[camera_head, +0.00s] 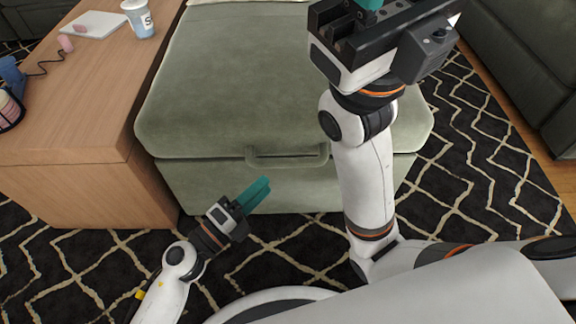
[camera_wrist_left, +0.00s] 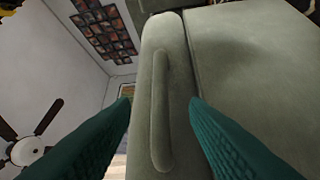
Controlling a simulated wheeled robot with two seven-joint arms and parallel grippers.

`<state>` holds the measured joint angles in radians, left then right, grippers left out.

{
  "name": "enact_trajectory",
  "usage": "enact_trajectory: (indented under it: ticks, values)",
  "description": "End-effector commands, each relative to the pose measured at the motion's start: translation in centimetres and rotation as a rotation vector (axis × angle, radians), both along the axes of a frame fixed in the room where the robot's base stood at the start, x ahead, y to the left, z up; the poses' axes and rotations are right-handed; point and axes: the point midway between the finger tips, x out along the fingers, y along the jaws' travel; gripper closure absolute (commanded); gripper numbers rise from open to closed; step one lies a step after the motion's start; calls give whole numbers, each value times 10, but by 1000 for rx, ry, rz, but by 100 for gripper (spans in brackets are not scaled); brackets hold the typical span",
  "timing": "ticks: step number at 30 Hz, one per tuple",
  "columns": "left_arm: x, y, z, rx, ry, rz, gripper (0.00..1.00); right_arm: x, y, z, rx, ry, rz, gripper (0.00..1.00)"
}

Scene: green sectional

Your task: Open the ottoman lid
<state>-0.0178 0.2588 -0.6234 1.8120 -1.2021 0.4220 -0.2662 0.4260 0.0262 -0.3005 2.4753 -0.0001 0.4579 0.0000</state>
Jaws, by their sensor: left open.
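The green ottoman (camera_head: 200,185) stands in front of me, its padded lid (camera_head: 240,80) down. A handle strip (camera_head: 288,158) runs along the lid's front edge. My left gripper (camera_head: 262,187) is open and empty, with teal fingers, just in front of the ottoman's front face, below and left of the handle in the head view. In the left wrist view the handle (camera_wrist_left: 160,110) appears between the two spread fingers, ahead of them. My right gripper (camera_head: 368,4) is raised over the lid's right side; its fingertips are mostly cut off by the top edge.
A wooden table (camera_head: 85,105) stands close against the ottoman's left side, with a cup (camera_head: 138,18) and a white tablet-like slab (camera_head: 93,24) on it. A dark green sofa (camera_head: 525,60) is at right. Patterned rug (camera_head: 470,170) covers the floor. A ceiling fan (camera_wrist_left: 28,148) shows in the wrist view.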

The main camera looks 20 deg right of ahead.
Motion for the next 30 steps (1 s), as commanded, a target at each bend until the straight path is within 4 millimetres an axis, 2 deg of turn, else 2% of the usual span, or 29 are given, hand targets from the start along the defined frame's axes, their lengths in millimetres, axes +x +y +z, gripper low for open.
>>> enact_trajectory:
  ticks: [6, 12, 18, 26, 30]
  values:
    - [23, -40, 6, -3, -1, 1, 59, -5, 0, 1, -1, -20, -1, 51]
    - [37, -67, 9, -2, 1, 2, 59, -9, 1, 2, -2, -35, -2, 51]
    - [43, -78, 12, -1, 2, 2, 59, -10, 1, 4, -3, -42, -3, 51]
    - [43, -79, 12, -1, 3, 2, 59, -10, 1, 5, -4, -42, -3, 51]
    - [43, -78, 12, -1, 3, 2, 80, -11, 1, 5, -3, -43, -3, 51]
